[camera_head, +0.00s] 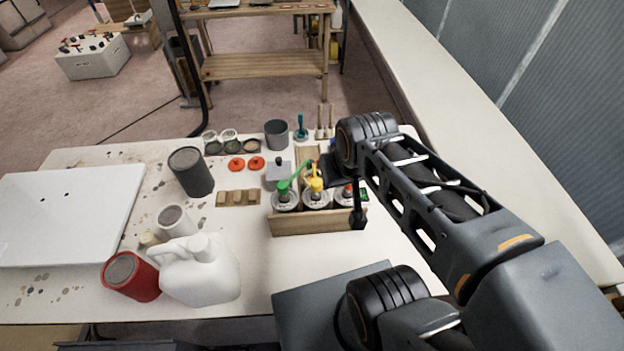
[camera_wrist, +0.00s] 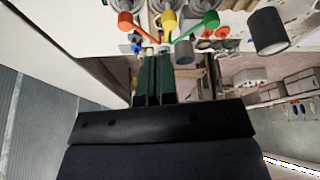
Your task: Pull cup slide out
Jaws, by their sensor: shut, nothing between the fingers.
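The cup slide, a wooden holder (camera_head: 318,222) with a plain front board, sits on the white table near the front. It holds three cups with coloured levers: a green-lever cup (camera_head: 285,200), a yellow-lever cup (camera_head: 316,199) and a red-lever cup (camera_head: 345,196). The wrist view shows the red lever (camera_wrist: 126,21), yellow lever (camera_wrist: 168,19) and green lever (camera_wrist: 211,19) at the top. My gripper (camera_wrist: 156,54) is shut and empty, its dark green fingers pointing towards the levers. My wrist covers the right end of the holder in the head view; contact cannot be told.
A white jug (camera_head: 200,270), a red can (camera_head: 130,275) and a dark cylinder (camera_head: 190,172) stand left of the holder. Wooden blocks (camera_head: 238,198), orange discs (camera_head: 245,163) and a grey cup (camera_head: 276,133) lie nearby. The table directly in front of the holder looks mostly clear.

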